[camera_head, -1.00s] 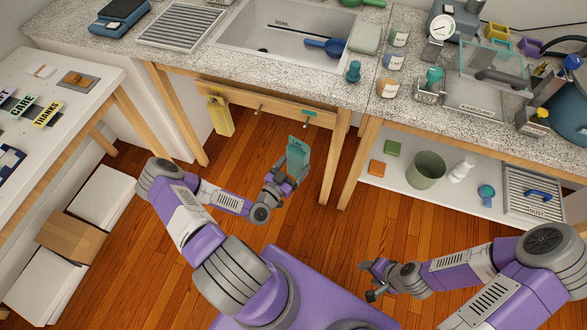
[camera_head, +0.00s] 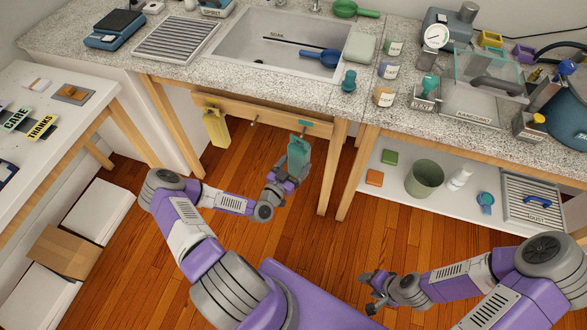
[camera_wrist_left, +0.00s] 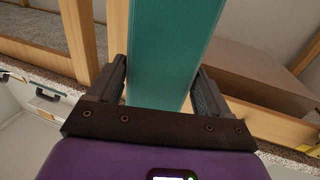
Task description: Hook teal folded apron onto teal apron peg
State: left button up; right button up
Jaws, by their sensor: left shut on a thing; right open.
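The teal folded apron (camera_head: 299,149) is held upright in my left gripper (camera_head: 290,173), which is shut on it in front of the wooden rail (camera_head: 265,107) under the counter. In the left wrist view the apron (camera_wrist_left: 172,50) stands between the two fingers of the gripper (camera_wrist_left: 163,90). A teal label (camera_head: 309,123) on the rail shows just above the apron's top. The teal apron peg is hidden, likely behind the apron, and I cannot tell whether the apron touches it. My right gripper (camera_head: 370,290) is open and empty over the floor at the lower right.
A yellow apron (camera_head: 216,125) hangs at the rail's left end, with a bare peg (camera_head: 254,121) between. A table leg (camera_head: 332,170) stands just right of my left gripper. A low shelf (camera_head: 400,190) holds a bin (camera_head: 425,178). The floor in front is clear.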

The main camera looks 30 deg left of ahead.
pick_arm(q)
jog(key=shift+w+a+f+b, duration=0.1)
jog(key=shift+w+a+b, duration=0.15)
jog(key=shift+w, duration=0.65)
jog(key=shift+w+a+f+b, duration=0.15)
jog(key=shift+w+b, duration=0.2)
jog(key=shift+w, duration=0.55)
jog(key=shift+w+a+f+b, duration=0.1)
jog(key=shift+w+f+b, duration=0.05)
jog(key=shift+w+b, duration=0.15)
jog(key=shift+w+f, duration=0.1)
jog(key=shift+c, duration=1)
jog(key=shift+a+f, duration=0.1)
jog(key=shift+w, duration=0.1)
jog(key=o, duration=1.3)
